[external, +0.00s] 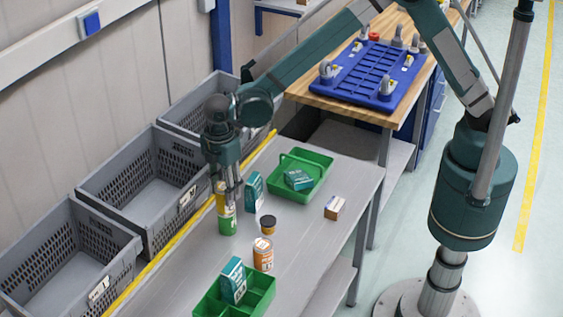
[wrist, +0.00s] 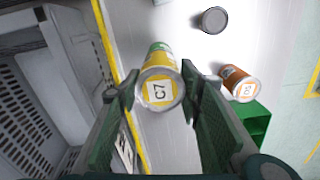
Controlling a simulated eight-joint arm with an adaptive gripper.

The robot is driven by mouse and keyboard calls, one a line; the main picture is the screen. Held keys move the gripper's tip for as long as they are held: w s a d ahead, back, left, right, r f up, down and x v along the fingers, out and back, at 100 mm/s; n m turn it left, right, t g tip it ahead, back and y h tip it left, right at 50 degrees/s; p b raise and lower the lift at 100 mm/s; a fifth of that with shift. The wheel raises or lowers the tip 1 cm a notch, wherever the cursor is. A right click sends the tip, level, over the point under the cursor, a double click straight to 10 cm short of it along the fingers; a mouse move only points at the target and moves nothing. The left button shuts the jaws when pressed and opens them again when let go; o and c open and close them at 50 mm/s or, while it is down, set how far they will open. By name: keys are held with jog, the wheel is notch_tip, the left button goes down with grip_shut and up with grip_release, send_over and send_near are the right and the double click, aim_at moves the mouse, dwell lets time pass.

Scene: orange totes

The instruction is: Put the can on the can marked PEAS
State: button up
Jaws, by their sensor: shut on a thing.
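My gripper (external: 229,187) points down over the steel table and is shut on a yellow can (external: 221,203). In the wrist view the yellow can (wrist: 160,91) sits between the fingers, its end label reading C7. A green can (external: 227,224) stands upright on the table directly below the yellow can. Its edge also shows past the yellow can in the wrist view (wrist: 158,47). The two cans look lined up; I cannot tell whether they touch. The word PEAS is not readable on the green can.
An orange can (external: 263,254) and a dark-topped small can (external: 268,226) stand to the right. A teal box (external: 254,192) stands close by. Green trays (external: 326,163) lie behind and in front (external: 264,284). Grey crates (external: 142,190) line the left beyond a yellow edge.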

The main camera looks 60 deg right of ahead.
jog(key=shift+f, duration=0.2)
jog(key=o, duration=1.1)
jog(key=shift+o, duration=0.2)
jog(key=shift+r, duration=0.2)
notch_tip(320, 180, up, 12)
jog(key=shift+b, duration=0.3)
jog(key=shift+d+r, duration=0.1)
